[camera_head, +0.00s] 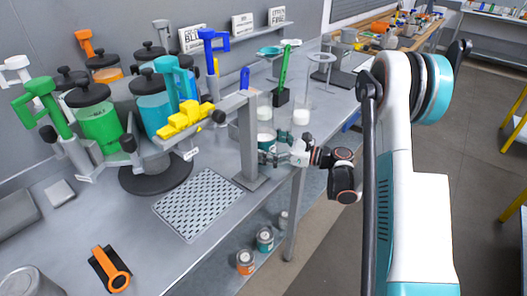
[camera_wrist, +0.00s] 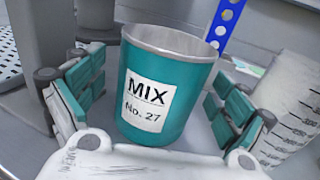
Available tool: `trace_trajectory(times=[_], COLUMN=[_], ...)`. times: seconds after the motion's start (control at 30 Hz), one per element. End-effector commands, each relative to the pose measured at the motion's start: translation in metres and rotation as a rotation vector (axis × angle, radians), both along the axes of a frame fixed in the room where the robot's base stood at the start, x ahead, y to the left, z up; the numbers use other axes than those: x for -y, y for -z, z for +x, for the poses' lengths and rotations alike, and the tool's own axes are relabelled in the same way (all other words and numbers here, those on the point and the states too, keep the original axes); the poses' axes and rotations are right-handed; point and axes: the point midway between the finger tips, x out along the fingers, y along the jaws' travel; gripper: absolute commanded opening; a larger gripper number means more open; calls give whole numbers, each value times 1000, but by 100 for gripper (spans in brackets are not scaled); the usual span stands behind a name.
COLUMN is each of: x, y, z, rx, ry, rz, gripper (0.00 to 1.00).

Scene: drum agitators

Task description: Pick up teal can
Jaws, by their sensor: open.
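A teal can (camera_wrist: 180,105) with a white label reading "MIX No. 27" fills the middle of the wrist view. It has an open metal rim and leans slightly in the picture. My gripper (camera_wrist: 158,88) is open around it, with one teal-padded finger on each side. A gap shows between the left finger and the can; the right finger is very close, and I cannot tell if it touches. In the head view my gripper (camera_head: 279,156) is low at the bench's front edge, beside the teal can (camera_head: 266,139), which is partly hidden.
A grey post (camera_head: 248,140) stands just left of my gripper. A clear graduated beaker (camera_wrist: 296,110) is close on the right. A green tool in a black stand (camera_head: 281,95) is behind. Several cans sit on the lower shelf (camera_head: 220,262).

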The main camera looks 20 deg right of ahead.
Motion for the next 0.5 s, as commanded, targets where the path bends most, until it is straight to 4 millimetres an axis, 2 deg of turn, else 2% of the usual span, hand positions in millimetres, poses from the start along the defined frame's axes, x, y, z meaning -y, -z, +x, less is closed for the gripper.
trace_trajectory(times=[0.13,0.33,0.37,0.5], x=[-13,-13,-13,-13], y=[1,-1,-1,-1], z=[10,10,10,10], rx=[0,0,0,0], ry=[-1,1,1,1], rz=[0,0,0,0], gripper=[93,93,89,57])
